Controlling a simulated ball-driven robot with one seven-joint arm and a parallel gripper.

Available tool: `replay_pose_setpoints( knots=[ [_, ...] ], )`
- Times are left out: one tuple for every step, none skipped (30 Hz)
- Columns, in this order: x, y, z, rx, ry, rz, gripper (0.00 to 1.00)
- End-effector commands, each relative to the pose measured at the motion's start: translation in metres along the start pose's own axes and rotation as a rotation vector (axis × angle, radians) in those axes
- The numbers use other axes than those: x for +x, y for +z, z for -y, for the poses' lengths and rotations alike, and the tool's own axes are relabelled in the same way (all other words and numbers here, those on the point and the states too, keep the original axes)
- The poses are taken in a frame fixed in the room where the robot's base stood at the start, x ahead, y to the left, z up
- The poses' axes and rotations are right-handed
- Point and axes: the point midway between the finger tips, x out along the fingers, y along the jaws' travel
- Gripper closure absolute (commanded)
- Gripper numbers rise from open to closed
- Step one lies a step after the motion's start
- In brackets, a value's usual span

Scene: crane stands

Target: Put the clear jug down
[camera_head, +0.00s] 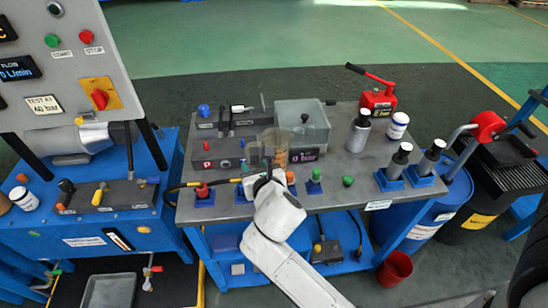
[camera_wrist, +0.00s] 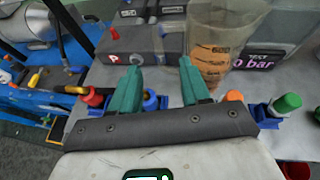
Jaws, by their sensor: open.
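The clear jug (camera_wrist: 212,48) has orange markings and stands upright, slightly tilted by the view, on the grey bench top. It also shows faintly in the head view (camera_head: 275,145), in front of the clear box. My gripper (camera_wrist: 158,66) has two teal fingers spread apart with nothing between them. The jug is beyond and to the right of the right finger in the wrist view. That finger overlaps the jug's lower part, so I cannot tell whether they touch. In the head view my gripper (camera_head: 259,172) is at the bench's front part.
A clear tank (camera_head: 302,126) with a pressure label stands behind the jug. Coloured-capped fittings, including a green one (camera_head: 314,182), line the front edge. A red hand pump (camera_head: 377,98) is at the back right.

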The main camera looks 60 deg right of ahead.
Motion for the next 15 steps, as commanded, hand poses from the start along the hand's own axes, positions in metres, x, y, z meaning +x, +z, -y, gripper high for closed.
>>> replay_pose_setpoints(
  knots=[
    [0.009, 0.001, 0.001, 0.0, -0.002, 0.001, 0.53],
    [0.014, 0.001, 0.001, 0.001, -0.003, 0.0, 0.53],
    [0.02, 0.001, 0.001, 0.003, -0.003, 0.0, 0.53],
    [0.025, 0.0, 0.001, 0.003, -0.002, -0.001, 0.53],
    [0.029, 0.0, 0.001, 0.003, -0.002, -0.001, 0.53],
    [0.034, 0.0, 0.0, 0.003, -0.002, -0.001, 0.53],
    [0.037, 0.0, 0.001, 0.003, -0.002, -0.002, 0.53],
    [0.04, 0.0, 0.001, 0.003, -0.002, -0.002, 0.53],
    [0.043, 0.0, 0.001, 0.003, -0.002, -0.002, 0.53],
    [0.044, 0.0, 0.001, 0.004, -0.002, -0.002, 0.53],
    [0.045, 0.0, 0.001, 0.004, -0.002, -0.002, 0.53],
    [0.048, 0.0, 0.001, 0.004, -0.002, -0.001, 0.53],
    [0.05, 0.0, 0.0, 0.004, -0.002, -0.001, 0.53],
    [0.052, -0.001, 0.0, 0.004, -0.002, -0.002, 0.53],
    [0.057, -0.001, 0.0, 0.004, -0.002, -0.003, 0.53]
  ],
)
